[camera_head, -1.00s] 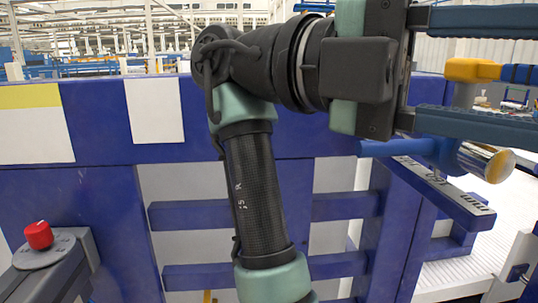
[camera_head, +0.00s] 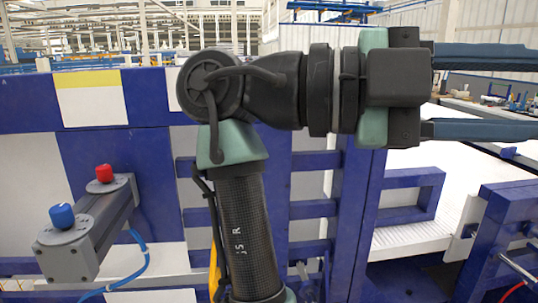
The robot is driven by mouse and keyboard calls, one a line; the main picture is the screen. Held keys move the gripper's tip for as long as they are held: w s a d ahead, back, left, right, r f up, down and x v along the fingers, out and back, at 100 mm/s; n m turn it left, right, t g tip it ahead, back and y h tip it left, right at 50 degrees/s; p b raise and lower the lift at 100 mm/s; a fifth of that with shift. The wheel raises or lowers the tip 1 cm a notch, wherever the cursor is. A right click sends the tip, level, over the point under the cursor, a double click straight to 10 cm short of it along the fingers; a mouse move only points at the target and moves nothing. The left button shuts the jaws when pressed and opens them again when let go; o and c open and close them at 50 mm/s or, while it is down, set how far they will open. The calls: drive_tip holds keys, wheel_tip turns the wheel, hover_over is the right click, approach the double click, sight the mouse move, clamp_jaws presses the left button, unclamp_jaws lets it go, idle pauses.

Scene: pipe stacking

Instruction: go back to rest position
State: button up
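My gripper (camera_head: 530,95) extends to the right from my wrist in the head view. Its two long blue-grey fingers lie one above the other with a wide gap between them. The fingertips run up to or past the right edge of the picture. Nothing shows between the visible parts of the fingers. My arm stands upright in the middle of the view, with the wrist level.
A blue frame (camera_head: 118,118) with white panels stands behind my arm. A grey box with a red button (camera_head: 104,172) and a blue button (camera_head: 62,215) is at the left. A white conveyor surface (camera_head: 420,235) and a blue bracket (camera_head: 505,240) are at the right.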

drive_tip(key=w+a+f+n+t+y, duration=0.25)
drive_tip(key=w+n+t, duration=0.95)
drive_tip(key=n+t, duration=0.6)
drive_tip(key=a+r+n+t+y, duration=0.3)
drive_tip(key=a+n+t+y, duration=0.1)
drive_tip(key=a+n+t, duration=0.3)
drive_tip(key=s+a+r+n+t+y, duration=0.4)
drive_tip(key=s+a+n+t+y, duration=0.45)
drive_tip(key=s+n+y, duration=0.2)
wheel_tip(320, 180, up, 16)
drive_tip(key=a+p, duration=0.1)
drive_tip(key=p, duration=1.5)
drive_tip(key=shift+s+r+m+g+y, duration=0.15)
drive_tip(key=shift+r+m+g+y, duration=0.1)
drive_tip(key=shift+m+g+y, duration=0.15)
